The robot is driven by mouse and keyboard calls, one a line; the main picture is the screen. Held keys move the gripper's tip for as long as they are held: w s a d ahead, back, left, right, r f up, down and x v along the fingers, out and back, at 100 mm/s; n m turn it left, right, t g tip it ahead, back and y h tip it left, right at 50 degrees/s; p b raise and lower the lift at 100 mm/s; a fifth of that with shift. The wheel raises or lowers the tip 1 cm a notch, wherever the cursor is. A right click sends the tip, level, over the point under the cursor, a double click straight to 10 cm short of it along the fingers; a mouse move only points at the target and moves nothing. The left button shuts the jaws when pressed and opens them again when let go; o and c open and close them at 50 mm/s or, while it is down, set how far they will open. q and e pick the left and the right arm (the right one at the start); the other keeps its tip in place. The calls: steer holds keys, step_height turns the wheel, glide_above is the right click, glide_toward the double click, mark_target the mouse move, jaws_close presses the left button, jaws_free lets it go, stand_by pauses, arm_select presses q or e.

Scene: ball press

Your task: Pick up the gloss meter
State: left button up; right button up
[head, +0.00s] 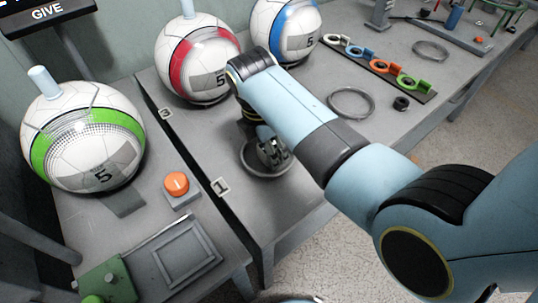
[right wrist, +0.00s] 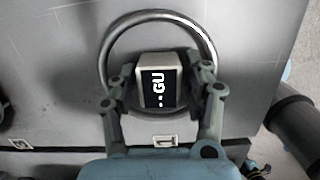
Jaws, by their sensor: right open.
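The gloss meter (right wrist: 160,80) shows in the right wrist view as a small pale box with a dark display reading "-- GU". It sits inside a grey metal ring (right wrist: 111,40) on the grey table. My right gripper (right wrist: 164,88) is open, with one finger on each side of the meter. I cannot tell whether the fingers touch it. In the head view my right gripper (head: 272,152) is low over the ring (head: 247,165) near the "1" tag, and it mostly hides the meter. My left gripper is not in view.
Balls with green (head: 75,128), red (head: 197,57) and blue (head: 285,28) bands stand at the left and back. An orange button (head: 177,184) and a square tray (head: 187,252) are on the left table. Another ring (head: 351,103) and a strip of coloured rings (head: 381,68) lie right.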

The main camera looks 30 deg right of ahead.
steer(key=shift+r, duration=0.1)
steer(key=shift+c, duration=0.3)
steer(key=c, duration=0.9)
